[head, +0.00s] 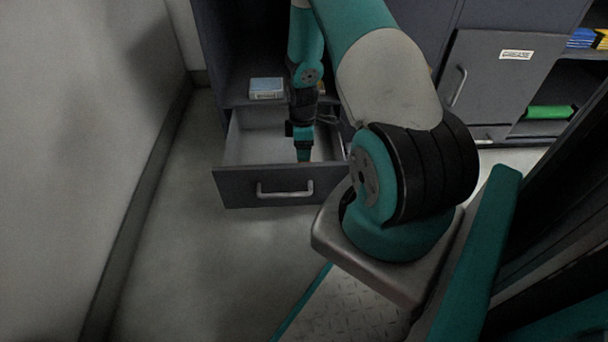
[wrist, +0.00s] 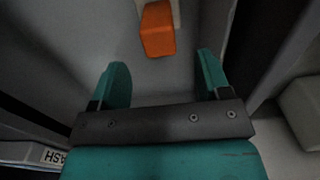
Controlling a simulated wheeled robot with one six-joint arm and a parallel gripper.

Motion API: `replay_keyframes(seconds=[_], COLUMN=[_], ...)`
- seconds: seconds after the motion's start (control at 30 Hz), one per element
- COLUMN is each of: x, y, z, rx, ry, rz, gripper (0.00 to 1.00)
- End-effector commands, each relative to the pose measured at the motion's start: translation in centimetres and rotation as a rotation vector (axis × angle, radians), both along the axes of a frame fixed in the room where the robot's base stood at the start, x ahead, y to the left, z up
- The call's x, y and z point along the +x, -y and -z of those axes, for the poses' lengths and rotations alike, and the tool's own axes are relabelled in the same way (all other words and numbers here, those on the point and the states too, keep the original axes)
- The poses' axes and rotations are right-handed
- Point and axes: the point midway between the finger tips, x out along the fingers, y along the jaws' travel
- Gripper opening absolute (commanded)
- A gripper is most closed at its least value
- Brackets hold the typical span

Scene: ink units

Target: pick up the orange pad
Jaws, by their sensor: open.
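The orange pad (wrist: 157,29) shows in the wrist view, near the top centre, beyond my fingertips and roughly in line with the gap between them. It appears as a small block against a grey surface. My gripper (wrist: 161,68) is open, with two teal fingers apart and nothing between them. In the head view my gripper (head: 304,152) reaches down into an open drawer (head: 235,190). The pad cannot be clearly made out in the head view, where the arm and gripper cover part of the drawer.
The drawer's walls stand close around my gripper. A blue and white box (head: 266,89) sits on the shelf above the drawer. A closed cabinet door (head: 500,80) and a green item (head: 549,112) are to the right. Bare floor (head: 215,260) lies in front.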

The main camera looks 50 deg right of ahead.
Motion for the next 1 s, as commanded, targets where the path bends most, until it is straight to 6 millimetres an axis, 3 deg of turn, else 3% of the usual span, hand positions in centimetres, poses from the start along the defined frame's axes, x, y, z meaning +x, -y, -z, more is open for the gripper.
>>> replay_keyframes(seconds=[0.4, 0.67, 0.77, 0.97, 1.0], x=[-0.2, -0.2, -0.2, -0.2, -0.2], y=[0.3, 0.3, 0.3, 0.3, 0.3], z=[5.0, 5.1, 5.1, 5.1, 5.1], rx=[0.001, 0.000, 0.000, 0.000, 0.000], ry=[-0.001, 0.000, 0.000, 0.000, 0.000], rz=[0.001, 0.001, 0.001, 0.001, 0.001], gripper=[0.70, 0.70, 0.52, 0.06, 0.03])
